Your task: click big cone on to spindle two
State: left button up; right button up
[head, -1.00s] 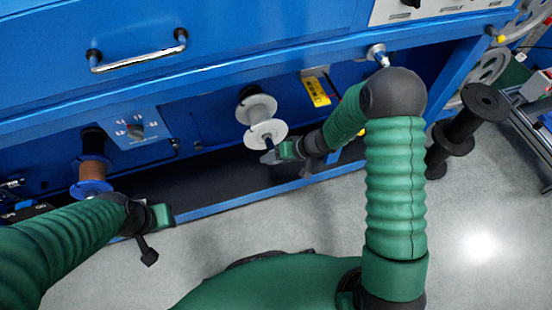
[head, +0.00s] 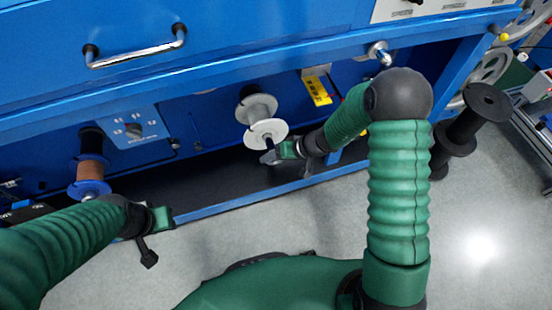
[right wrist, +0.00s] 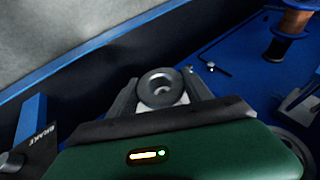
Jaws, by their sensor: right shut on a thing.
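A pale grey spool (head: 257,107) with two flanges sits on a spindle under the blue machine, in the middle of the head view. My right gripper (head: 270,157) is at the front end of this spool. In the right wrist view its two fingers are shut on a grey round piece with a hole in its middle, which looks like the big cone (right wrist: 160,88). In the head view the gripper and spool mostly hide the cone. I cannot tell whether it touches the spool. My left gripper (head: 162,217) is low at the left, away from the spools; its jaw opening is unclear.
A brown-wound spool (head: 90,170) with a blue flange is at the left, above my left arm. A dial panel (head: 134,129) and a yellow label (head: 318,91) flank the pale spool. A black spool (head: 470,120) stands at right. The floor in front is clear.

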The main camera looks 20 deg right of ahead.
aim_at(272, 143)
jog(key=shift+w, duration=0.2)
jog(key=shift+w, duration=1.25)
jog(key=shift+w, duration=0.1)
dwell(0.4)
jog(key=shift+w, duration=0.1)
jog(key=shift+w+a, duration=0.1)
jog(key=shift+w, duration=1.25)
